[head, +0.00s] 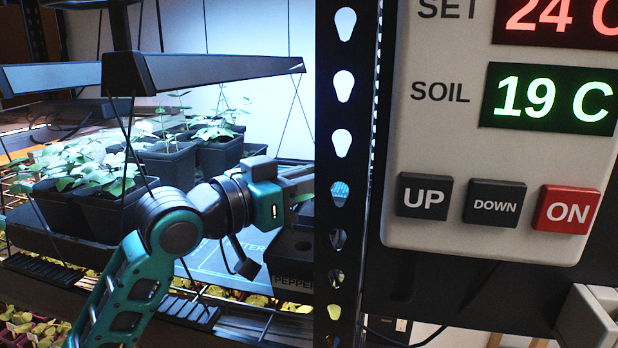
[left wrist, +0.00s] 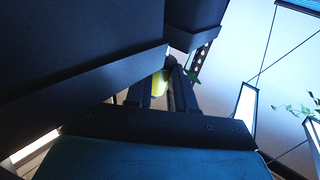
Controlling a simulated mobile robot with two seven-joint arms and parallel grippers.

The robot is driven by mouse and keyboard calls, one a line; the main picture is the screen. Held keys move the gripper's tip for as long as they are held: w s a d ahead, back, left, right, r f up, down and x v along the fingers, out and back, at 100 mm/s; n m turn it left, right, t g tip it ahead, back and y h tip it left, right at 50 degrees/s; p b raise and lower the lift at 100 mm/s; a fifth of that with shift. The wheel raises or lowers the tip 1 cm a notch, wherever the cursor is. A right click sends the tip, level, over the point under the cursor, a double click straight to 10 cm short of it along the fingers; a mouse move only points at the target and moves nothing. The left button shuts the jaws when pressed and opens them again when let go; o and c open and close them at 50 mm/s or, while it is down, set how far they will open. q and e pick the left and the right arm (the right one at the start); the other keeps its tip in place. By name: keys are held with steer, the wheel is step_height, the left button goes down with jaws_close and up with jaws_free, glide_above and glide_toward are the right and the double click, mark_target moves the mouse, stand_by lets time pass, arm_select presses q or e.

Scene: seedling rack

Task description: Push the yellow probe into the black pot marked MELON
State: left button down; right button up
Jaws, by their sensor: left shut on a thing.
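My left gripper (head: 296,181) reaches right from its teal arm, above the dark pots, and its fingertips are hidden behind the rack post in the head view. In the left wrist view its two dark fingers (left wrist: 166,86) are closed on a yellow piece, the yellow probe (left wrist: 158,83). The probe's lower end is hidden there. A black pot (head: 289,247) below the gripper carries the label PEPPER. No MELON label is readable in either view, so I cannot tell which pot it is. My right gripper is not recognisable in view.
A perforated rack post (head: 342,110) and a control box (head: 438,140) with SOIL 19 C block the right half. Potted seedlings (head: 85,170) stand left under a lamp bar (head: 205,70). Large dark surfaces (left wrist: 90,60) fill the wrist view's upper left, close to the fingers.

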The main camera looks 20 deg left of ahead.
arm_select(q)
steer(key=c, duration=0.9)
jaws_free()
steer(key=shift+p+v, duration=1.35)
steer(key=shift+v, duration=5.05)
